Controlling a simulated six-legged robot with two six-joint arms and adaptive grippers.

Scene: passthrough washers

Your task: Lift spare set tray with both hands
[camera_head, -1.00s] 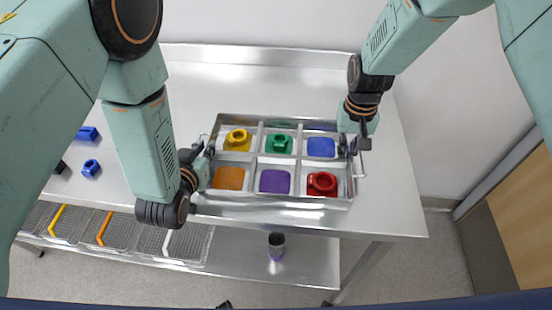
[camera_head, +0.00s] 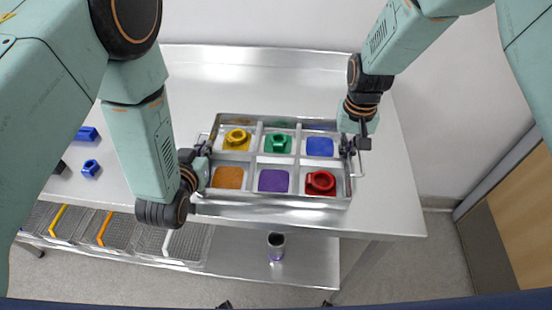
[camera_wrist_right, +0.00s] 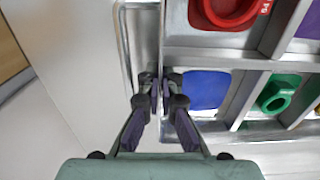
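The spare set tray (camera_head: 270,200) is a silver metal tray with six compartments, lying on the metal table. A yellow ring part (camera_head: 237,137), a green ring part (camera_head: 279,142) and a red ring part (camera_head: 321,182) sit in it. The blue, orange and purple compartments hold no visible part. My left gripper (camera_head: 207,146) is at the tray's left side by its handle; its fingertips are too small to judge. My right gripper (camera_head: 354,146) is at the right side.
Blue parts (camera_head: 90,167) lie on the table (camera_head: 395,205) at the left. The table behind the tray is clear. A wooden panel (camera_head: 515,200) stands at the right.

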